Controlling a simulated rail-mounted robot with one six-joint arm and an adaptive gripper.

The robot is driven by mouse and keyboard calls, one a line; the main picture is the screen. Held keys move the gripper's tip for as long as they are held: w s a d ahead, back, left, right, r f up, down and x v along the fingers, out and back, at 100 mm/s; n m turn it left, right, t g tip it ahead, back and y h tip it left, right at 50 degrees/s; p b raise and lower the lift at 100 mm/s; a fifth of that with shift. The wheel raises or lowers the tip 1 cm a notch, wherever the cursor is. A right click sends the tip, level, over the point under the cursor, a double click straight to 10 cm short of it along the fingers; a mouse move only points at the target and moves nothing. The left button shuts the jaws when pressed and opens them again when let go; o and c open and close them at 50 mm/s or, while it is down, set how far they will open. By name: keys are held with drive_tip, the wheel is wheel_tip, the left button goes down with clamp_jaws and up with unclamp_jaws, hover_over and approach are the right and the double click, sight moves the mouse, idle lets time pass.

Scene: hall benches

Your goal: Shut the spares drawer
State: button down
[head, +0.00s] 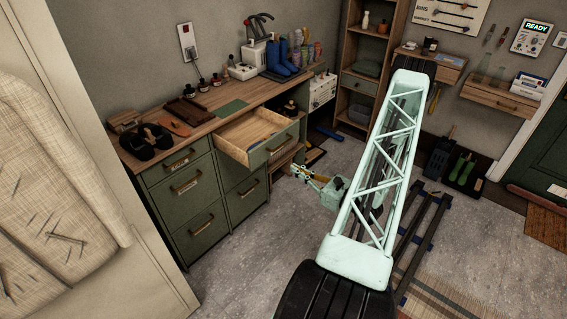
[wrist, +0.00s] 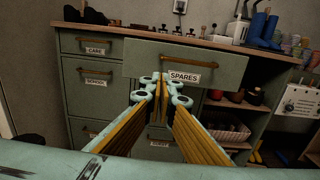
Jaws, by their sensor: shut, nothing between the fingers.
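The spares drawer (head: 254,131) stands pulled out of the green bench in the head view; its inside looks empty. Its green front (wrist: 222,69) faces me in the wrist view, with a wooden bar handle (wrist: 185,62) and a label reading SPARES (wrist: 185,77). My gripper (head: 297,170) is just in front of the drawer front, to its lower right in the head view. In the wrist view the fingertips (wrist: 162,80) are together, empty, and overlap the drawer's lower edge left of the label. I cannot tell whether they touch it.
Shut drawers labelled CARE (wrist: 95,50) and SCHOOL (wrist: 96,83) are left of the spares drawer. Open shelves lie at the right. The grey floor (head: 255,255) in front is clear.

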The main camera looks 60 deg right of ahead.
sight(267, 153)
drive_tip(key=shift+w, duration=0.15)
drive_tip(key=shift+w+d+b, duration=0.2)
drive_tip(key=shift+w+d, duration=0.15)
drive_tip(key=shift+w, duration=1.9)
drive_tip(key=shift+w+d+b, duration=0.25)
drive_tip(key=shift+w+d, duration=0.15)
drive_tip(key=shift+w, duration=1.85)
drive_tip(key=shift+w+d+b, duration=0.2)
drive_tip(key=shift+w+d, duration=0.15)
drive_tip(key=shift+w, duration=1.9)
